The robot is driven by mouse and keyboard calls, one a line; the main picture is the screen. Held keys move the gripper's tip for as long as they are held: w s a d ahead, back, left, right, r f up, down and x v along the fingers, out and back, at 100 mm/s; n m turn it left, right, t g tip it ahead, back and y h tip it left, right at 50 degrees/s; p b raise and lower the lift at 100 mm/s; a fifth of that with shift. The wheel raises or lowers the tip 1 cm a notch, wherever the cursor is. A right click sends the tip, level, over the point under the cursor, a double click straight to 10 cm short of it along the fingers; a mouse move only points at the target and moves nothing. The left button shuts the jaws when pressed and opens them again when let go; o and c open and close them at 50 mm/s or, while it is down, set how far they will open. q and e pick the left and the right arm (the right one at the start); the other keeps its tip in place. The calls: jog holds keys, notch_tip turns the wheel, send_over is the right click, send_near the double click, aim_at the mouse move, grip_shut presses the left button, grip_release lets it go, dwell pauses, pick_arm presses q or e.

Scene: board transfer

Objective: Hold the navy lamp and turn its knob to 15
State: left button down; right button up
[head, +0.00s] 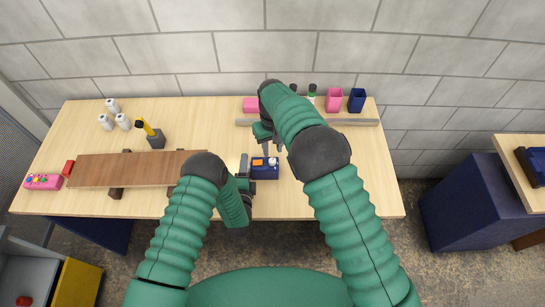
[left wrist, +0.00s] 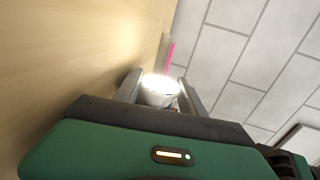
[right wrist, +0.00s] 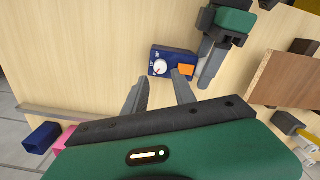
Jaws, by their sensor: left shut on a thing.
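The navy lamp (head: 264,173) is a small box with an orange panel and a white knob (head: 273,161), on the table in front of me. In the right wrist view the lamp (right wrist: 172,64) shows its knob (right wrist: 160,68) in a ring of small marks; the setting is too small to read. My left gripper (head: 244,160) is shut at the lamp's left side. In the left wrist view a bright white round part (left wrist: 160,90) lies between its fingers, mostly washed out by glare. My right gripper (right wrist: 160,77) is open and empty above the lamp, its fingertips near the knob side.
A brown board (head: 135,169) lies on supports at the left, with a yellow-and-black tool (head: 150,131) behind it. White cylinders (head: 113,105) stand at the back left. A grey rail (head: 345,122), pink cup (head: 334,97) and navy cup (head: 357,98) are at the back right. The table's right front is clear.

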aim_at(273, 160)
notch_tip(273, 160, down, 6)
jog(key=shift+f, duration=0.1)
grip_shut()
